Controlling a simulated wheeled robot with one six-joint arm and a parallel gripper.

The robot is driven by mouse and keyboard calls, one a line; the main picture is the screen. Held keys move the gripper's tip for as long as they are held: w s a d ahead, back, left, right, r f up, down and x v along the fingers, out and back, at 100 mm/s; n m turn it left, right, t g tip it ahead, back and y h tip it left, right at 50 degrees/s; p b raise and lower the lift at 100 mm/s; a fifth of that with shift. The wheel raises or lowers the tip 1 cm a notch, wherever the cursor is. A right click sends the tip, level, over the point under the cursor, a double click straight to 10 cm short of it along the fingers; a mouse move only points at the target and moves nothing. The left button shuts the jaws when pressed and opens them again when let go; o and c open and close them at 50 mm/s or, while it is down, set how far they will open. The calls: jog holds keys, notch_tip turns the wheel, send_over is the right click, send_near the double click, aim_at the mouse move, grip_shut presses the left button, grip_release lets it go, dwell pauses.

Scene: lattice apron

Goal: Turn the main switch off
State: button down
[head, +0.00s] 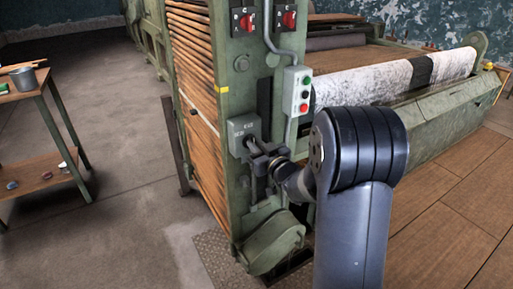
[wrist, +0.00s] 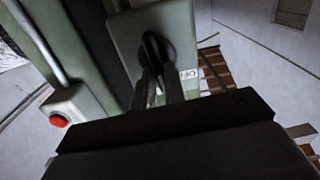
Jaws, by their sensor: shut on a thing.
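The main switch is a grey box (head: 243,133) on the front of the green machine post, with small lettering on its face. In the wrist view the box (wrist: 180,32) carries a dark handle (wrist: 154,46). My gripper (wrist: 157,80) has its two fingers on either side of the handle's lower part and is shut on it. In the head view my gripper (head: 254,148) reaches the box's lower right, where my wrist hides part of it. A small pale label (wrist: 189,74) with dark letters shows at the box's lower edge; I cannot read it fully.
Two red rotary switches (head: 243,21) (head: 287,18) sit higher on the post. A push-button box (head: 297,91) with red and green buttons is right of the main switch; its red button (wrist: 59,120) shows in the wrist view. A cart (head: 38,105) stands left, with clear floor between.

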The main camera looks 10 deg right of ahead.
jog(key=shift+s+a+f+n+b, duration=0.1)
jog(key=shift+a+f+n+b, duration=0.1)
jog(key=shift+n+b, duration=2.65)
jog(key=shift+s+a+f+n+b, duration=0.1)
jog(key=shift+f+n+b, duration=0.1)
jog(key=shift+n+b, duration=2.65)
jog(key=shift+a+f+n+b, duration=0.15)
jog(key=shift+f+n+b, duration=0.05)
jog(key=shift+n+b, duration=2.65)
jog(key=shift+n, duration=0.25)
jog(key=c, duration=1.5)
grip_release()
jog(key=shift+o, duration=0.2)
jog(key=shift+r, duration=0.1)
